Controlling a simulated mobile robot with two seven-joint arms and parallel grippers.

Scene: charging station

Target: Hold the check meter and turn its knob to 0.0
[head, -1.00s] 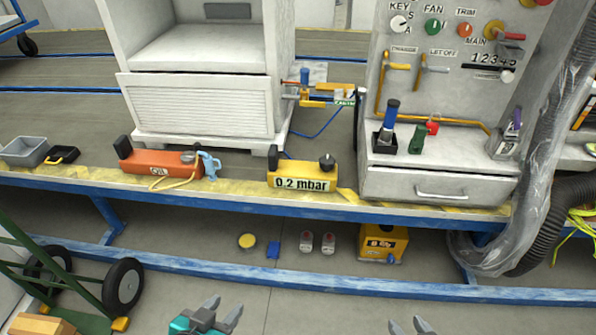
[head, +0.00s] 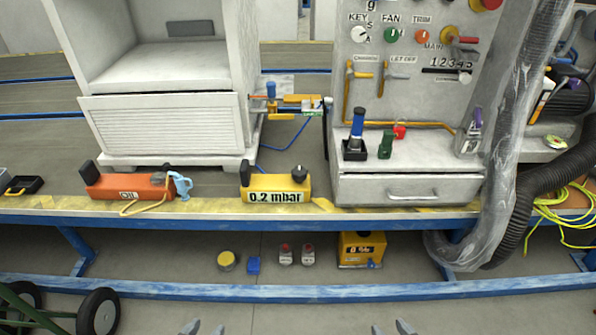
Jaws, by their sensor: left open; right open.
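The check meter is a yellow box (head: 276,187) labelled "0.2 mbar", on the bench edge left of the grey cabinet. Its black knob (head: 299,173) sits on top at the right end, and a dark block stands on its left end. My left gripper (head: 204,328) shows only its fingertips at the bottom edge, spread apart and empty. My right gripper (head: 391,329) also shows only its fingertips at the bottom edge, apart and empty. Both are well below the meter in the picture and touch nothing visible.
A blue rail (head: 150,291) runs low across the front. Several small items and a yellow box (head: 362,249) are below.

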